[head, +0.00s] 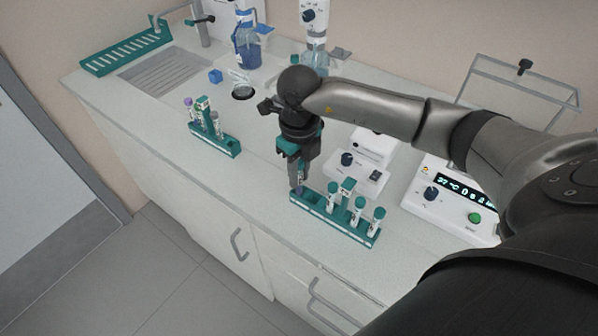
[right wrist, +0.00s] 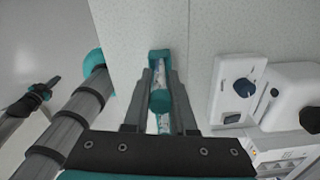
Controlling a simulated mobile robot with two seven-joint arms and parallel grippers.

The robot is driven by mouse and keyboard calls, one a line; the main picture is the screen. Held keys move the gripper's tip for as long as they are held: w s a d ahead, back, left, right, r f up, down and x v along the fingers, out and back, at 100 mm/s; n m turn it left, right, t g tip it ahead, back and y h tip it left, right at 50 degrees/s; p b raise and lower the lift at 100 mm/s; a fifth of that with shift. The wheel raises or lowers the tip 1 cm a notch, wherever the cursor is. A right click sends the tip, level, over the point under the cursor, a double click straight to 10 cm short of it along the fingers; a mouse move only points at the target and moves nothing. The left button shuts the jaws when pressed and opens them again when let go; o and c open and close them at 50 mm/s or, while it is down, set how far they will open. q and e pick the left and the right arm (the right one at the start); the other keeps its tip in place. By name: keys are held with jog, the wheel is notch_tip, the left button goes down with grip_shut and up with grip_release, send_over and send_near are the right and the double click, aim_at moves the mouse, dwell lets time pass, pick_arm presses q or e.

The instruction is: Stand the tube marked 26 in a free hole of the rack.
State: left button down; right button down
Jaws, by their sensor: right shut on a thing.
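My right gripper (head: 297,182) is shut on a tube (right wrist: 160,101) and holds it over the left end of the near teal rack (head: 332,221). In the right wrist view, the held tube has a teal cap and a pale label between the fingers. I cannot read its number, nor tell whether its lower end is inside a hole. Several teal-capped tubes (head: 358,210) stand upright in this rack, towards its right end. The rack's end also shows in the right wrist view (right wrist: 159,53). My left gripper is not in the head view.
A second teal rack (head: 228,148) with several tubes stands further left. White devices, one with a lit display (head: 465,189), stand to the right. Bottles (head: 246,47), a blue cube (head: 215,76) and a sink (head: 165,70) are behind. The counter between the racks is clear.

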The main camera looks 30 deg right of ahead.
jog(key=c, duration=0.7)
grip_release()
jog(key=shift+o, duration=0.2)
notch_tip(320, 180, up, 15)
jog(key=shift+r, duration=0.15)
dwell(0.4)
